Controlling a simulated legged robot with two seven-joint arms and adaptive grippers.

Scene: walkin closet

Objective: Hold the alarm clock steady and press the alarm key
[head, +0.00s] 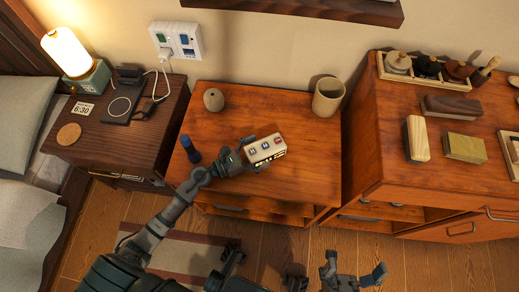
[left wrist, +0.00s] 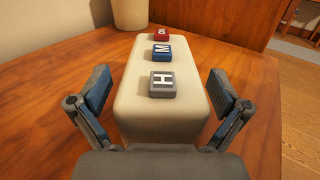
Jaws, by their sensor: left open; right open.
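The alarm clock (head: 266,148) is a cream block on the middle wooden cabinet, its dark display facing my side. On top are a grey H key (left wrist: 162,84), a blue M key (left wrist: 162,52) and a red key (left wrist: 161,36) whose letter is hard to read. My left gripper (head: 255,154) is open at the clock's left end. In the left wrist view its fingers (left wrist: 158,92) stand on either side of the clock, with visible gaps. My right gripper (head: 353,268) is open and empty, low in the head view, apart from the clock.
On the same cabinet are a round grey object (head: 214,100), a beige cup (head: 328,97) and a dark blue cylinder (head: 190,148) near my left wrist. A nightstand (head: 117,143) with a lamp stands left; a higher cabinet (head: 400,180) with brushes stands right.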

